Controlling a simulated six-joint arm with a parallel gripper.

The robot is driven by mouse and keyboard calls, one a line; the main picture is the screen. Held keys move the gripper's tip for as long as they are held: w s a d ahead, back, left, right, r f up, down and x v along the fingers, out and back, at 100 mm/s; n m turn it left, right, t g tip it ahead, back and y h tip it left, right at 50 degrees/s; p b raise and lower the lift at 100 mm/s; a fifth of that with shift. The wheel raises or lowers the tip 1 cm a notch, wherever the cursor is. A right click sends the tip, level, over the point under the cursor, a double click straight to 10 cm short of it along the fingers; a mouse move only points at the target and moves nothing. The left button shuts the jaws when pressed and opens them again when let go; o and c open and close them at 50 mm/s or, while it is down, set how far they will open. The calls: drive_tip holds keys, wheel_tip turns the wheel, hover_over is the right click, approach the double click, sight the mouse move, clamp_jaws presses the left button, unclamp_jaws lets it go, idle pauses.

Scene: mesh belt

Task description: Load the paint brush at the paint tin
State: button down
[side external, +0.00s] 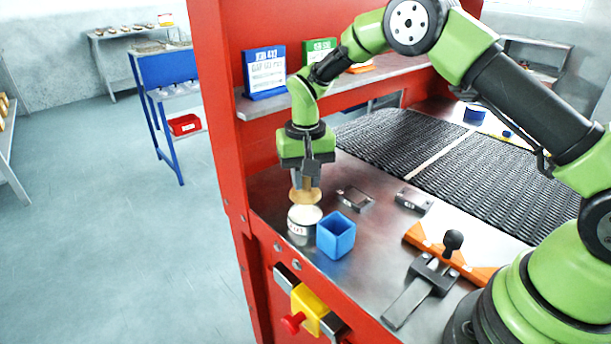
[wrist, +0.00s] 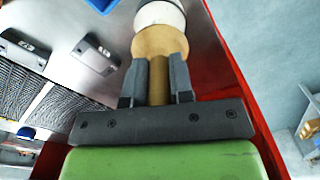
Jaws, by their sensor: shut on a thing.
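The paint brush (side external: 305,197) is tan, with a handle and a wide round part below it. My gripper (side external: 311,178) points down and is shut on the brush's handle. In the wrist view the handle (wrist: 159,85) stands between the two dark fingers of my gripper (wrist: 157,75), and the round part (wrist: 160,42) is beyond them. The paint tin (side external: 303,229) is a short, pale can with a cream top, just below the brush. It also shows in the wrist view (wrist: 163,14), partly behind the round part. I cannot tell whether the brush touches the tin.
An open blue box (side external: 336,238) stands close to the tin's right. Two small metal blocks (side external: 355,199) (side external: 413,201) lie behind on the steel top. A black-knobbed clamp (side external: 430,274) and an orange bar (side external: 480,271) are at the right. A red post (side external: 222,110) rises at the left.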

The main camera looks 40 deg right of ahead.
drive_tip(key=shift+f, duration=0.1)
idle(0.3)
drive_tip(key=shift+r, duration=3.55)
